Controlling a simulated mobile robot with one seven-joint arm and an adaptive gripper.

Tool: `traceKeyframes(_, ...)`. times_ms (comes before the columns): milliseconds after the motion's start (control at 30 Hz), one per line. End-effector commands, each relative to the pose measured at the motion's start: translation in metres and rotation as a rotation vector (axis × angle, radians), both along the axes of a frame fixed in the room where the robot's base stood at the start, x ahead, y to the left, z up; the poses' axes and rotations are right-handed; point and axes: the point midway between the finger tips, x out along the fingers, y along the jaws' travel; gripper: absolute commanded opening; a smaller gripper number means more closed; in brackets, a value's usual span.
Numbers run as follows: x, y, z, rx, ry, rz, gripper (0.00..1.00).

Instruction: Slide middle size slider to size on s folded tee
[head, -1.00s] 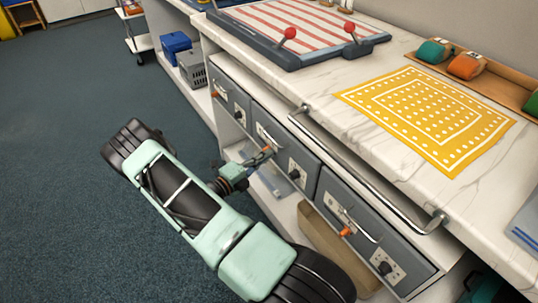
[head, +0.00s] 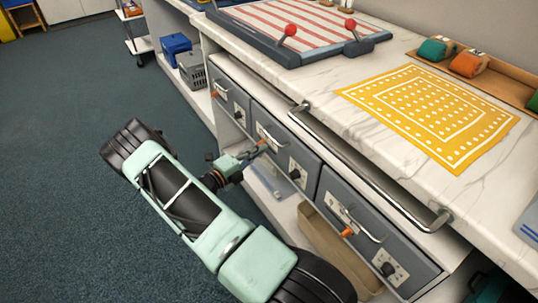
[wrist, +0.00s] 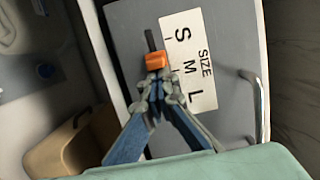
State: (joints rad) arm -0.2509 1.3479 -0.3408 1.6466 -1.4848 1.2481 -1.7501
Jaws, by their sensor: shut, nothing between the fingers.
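The middle drawer front (head: 287,143) carries a white SIZE label (wrist: 190,63) with S, M and L, seen in the wrist view. Beside it runs a dark slot with an orange slider knob (wrist: 156,61). The knob stands between the S and M levels, and bare slot shows on the S side. My gripper (wrist: 156,86) is shut and empty, its fingertips right by the knob on its L side. I cannot tell if they touch it. In the head view my gripper (head: 261,145) is at the middle drawer front and largely hides the knob.
Left and right drawer fronts (head: 367,232) have similar sliders, dials and handles. A long metal rail (head: 365,165) runs along the counter edge above. A yellow dotted cloth (head: 430,112) and a striped board with red-knobbed levers (head: 305,30) lie on the counter. The floor at left is clear.

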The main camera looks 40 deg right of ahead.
Motion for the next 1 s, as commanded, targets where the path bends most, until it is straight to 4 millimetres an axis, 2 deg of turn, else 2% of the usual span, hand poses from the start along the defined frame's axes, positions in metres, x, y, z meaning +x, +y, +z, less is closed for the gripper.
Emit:
traceKeyframes(533,0.019,-0.001,0.000,-0.001,-0.001,-0.001,0.00)
traceKeyframes(1000,0.005,0.000,0.001,-0.001,0.002,0.000,0.00)
